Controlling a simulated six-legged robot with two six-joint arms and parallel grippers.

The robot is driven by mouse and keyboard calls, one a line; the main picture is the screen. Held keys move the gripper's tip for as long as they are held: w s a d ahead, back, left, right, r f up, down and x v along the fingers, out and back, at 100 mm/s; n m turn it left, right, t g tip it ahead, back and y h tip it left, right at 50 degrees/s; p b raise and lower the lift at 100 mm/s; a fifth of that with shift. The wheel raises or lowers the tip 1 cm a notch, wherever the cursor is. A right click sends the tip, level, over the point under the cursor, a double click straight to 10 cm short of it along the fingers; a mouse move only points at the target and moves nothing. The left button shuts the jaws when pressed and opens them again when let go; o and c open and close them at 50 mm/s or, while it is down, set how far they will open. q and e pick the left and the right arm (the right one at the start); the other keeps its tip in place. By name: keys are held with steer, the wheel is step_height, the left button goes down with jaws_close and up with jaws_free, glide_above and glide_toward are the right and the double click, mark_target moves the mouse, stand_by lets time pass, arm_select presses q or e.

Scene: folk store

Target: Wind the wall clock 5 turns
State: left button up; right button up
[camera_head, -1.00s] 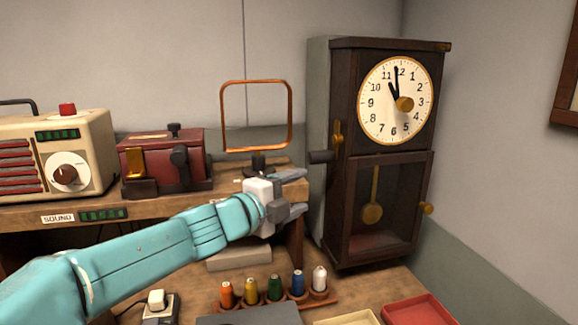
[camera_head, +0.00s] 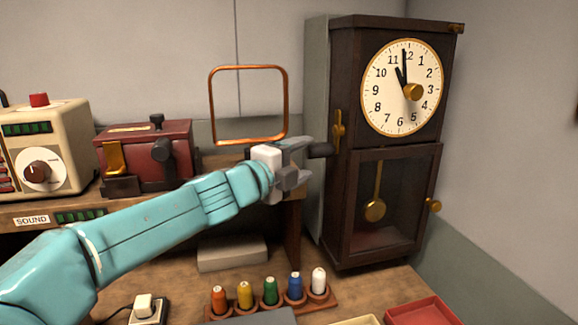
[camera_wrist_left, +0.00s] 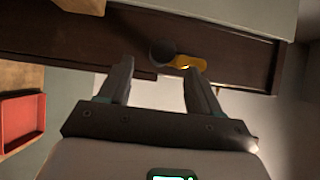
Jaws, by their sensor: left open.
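The wall clock (camera_head: 346,90) is a tall dark wooden case with a white dial (camera_head: 402,87), a brass knob (camera_head: 413,92) at the dial's middle and a pendulum (camera_head: 376,208) behind glass below. On its left side is a brass crank (camera_head: 338,131) with a dark handle (camera_head: 320,150). In the left wrist view the dark handle (camera_wrist_left: 162,51) and brass crank (camera_wrist_left: 188,62) show beyond the fingers. My left gripper (camera_head: 307,161) is open and empty, just left of the handle. Its fingers (camera_wrist_left: 158,84) point at the clock's side, with the handle ahead between them. My right gripper is not in view.
A copper-coloured frame (camera_head: 211,105), a red box (camera_head: 140,147) and a cream radio (camera_head: 62,140) stand on the shelf at left. Below are several thread spools in a wooden rack (camera_head: 328,303) and a red tray (camera_head: 424,312). A wall stands close right of the clock.

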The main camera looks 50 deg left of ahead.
mark_target(312, 154)
arm_select(q)
steer(key=shift+w+r, duration=0.1)
steer(key=shift+w, duration=0.85)
steer(key=w, duration=0.3)
steer(key=shift+w+a, duration=0.3)
steer(key=shift+a, duration=0.1)
steer(key=c, duration=0.8)
